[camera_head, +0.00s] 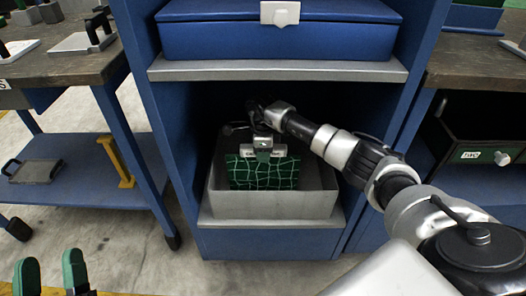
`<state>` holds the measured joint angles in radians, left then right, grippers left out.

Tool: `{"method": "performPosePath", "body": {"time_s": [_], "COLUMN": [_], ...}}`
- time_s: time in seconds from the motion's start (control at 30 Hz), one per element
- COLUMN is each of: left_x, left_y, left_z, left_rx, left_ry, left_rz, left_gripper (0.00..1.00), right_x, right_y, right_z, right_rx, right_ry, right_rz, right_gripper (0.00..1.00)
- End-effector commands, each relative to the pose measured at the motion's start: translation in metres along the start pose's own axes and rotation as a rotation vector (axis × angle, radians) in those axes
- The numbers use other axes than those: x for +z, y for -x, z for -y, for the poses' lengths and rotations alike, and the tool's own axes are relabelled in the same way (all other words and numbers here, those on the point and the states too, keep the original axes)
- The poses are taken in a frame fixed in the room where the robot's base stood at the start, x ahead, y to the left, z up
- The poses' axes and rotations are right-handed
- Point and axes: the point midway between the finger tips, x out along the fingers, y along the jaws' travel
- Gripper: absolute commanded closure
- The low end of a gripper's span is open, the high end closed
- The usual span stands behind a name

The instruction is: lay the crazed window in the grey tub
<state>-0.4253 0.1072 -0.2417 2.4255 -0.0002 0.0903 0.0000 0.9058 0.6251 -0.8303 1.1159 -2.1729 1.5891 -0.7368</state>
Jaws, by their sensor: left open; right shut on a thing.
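The crazed window is a dark green pane (263,176) with a web of pale crack lines. My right gripper (263,156) is shut on its top edge and holds it upright in the grey tub (275,205), behind the front wall. The pane's lower edge is hidden by that wall, so I cannot tell whether it touches the tub's floor. The tub stands on the lower shelf of the blue cabinet. My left gripper (52,278) is open and empty at the bottom left, its two green fingertips apart, far from the tub.
A grey shelf (280,71) with a blue case (278,38) sits above the opening, and blue cabinet walls stand on both sides. A workbench (60,52) is at left, with a blue lower shelf holding a grey tray (34,171). A dark drawer (480,150) is at right.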

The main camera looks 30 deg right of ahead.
Motion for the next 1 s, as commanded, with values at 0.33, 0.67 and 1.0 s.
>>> {"method": "performPosePath", "body": {"time_s": [0.33, 0.67, 1.0], "left_x": [0.001, 0.01, 0.052], "left_y": [0.0, 0.0, 0.017], "left_z": [0.0, 0.003, 0.011], "left_rx": [0.0, -0.008, -0.027], "left_ry": [0.001, -0.004, -0.014], "left_rz": [0.004, 0.105, 0.479], "left_gripper": [0.44, 0.44, 0.44], "right_x": [0.0, 0.001, 0.0], "right_y": [0.0, 0.009, 0.058], "right_z": [0.0, 0.0, 0.001], "right_rx": [0.0, 0.0, -0.003], "right_ry": [0.0, 0.0, 0.0], "right_rz": [0.0, 0.002, 0.001], "right_gripper": [0.45, 0.45, 0.45]}}
